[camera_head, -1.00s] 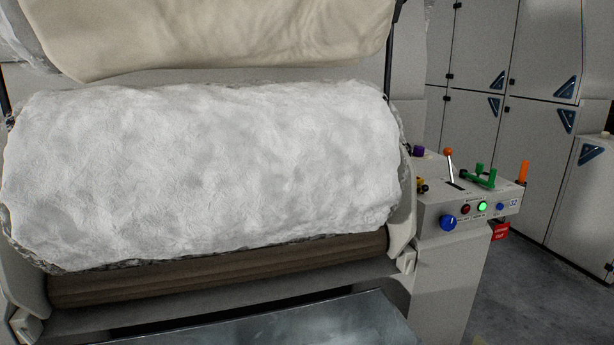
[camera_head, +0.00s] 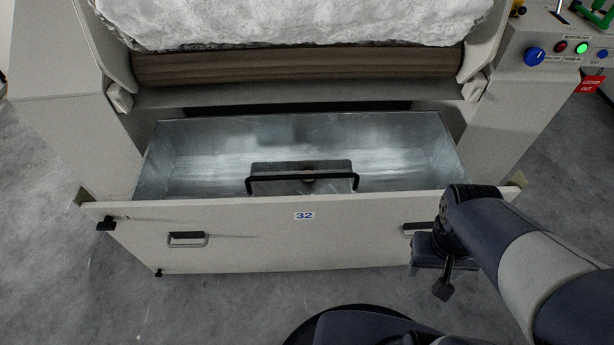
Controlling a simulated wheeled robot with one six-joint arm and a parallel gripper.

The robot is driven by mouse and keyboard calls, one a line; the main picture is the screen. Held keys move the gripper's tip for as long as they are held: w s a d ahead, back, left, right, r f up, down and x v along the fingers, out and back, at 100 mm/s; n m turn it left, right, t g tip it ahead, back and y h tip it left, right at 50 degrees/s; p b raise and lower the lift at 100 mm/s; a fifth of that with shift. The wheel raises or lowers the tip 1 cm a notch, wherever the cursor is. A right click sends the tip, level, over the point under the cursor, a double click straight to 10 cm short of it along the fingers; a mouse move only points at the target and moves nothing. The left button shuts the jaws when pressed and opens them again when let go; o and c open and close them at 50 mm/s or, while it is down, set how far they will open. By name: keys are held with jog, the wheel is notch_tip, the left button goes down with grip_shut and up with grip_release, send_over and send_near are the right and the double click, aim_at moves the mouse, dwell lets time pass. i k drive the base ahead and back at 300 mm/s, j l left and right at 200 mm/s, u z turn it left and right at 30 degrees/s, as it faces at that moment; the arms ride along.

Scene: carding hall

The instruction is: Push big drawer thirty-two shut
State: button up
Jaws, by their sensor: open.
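Big drawer thirty-two (camera_head: 250,245) is pulled out of the machine below the roller. Its pale front panel bears a "32" label (camera_head: 304,215) and faces me. Its grey metal inside is open to view from above. A metal handle (camera_head: 188,239) is on the left of the front; a right handle (camera_head: 414,227) is partly hidden by my arm's end. My gripper (camera_head: 441,274) is open and empty, pointing down before the right end of the front panel. I cannot tell whether it touches the panel.
Inside the drawer lies a grey plate-like thing with a black bar handle (camera_head: 300,178). A control box (camera_head: 560,50) with knobs and a red tag is at upper right. Grey floor (camera_head: 230,310) is clear in front.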

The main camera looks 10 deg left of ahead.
aim_at(188, 209)
jog(key=k+j+u, duration=0.1)
jog(key=u, duration=0.3)
jog(key=k+j+u, duration=0.1)
jog(key=j+u, duration=0.45)
jog(key=u, duration=0.25)
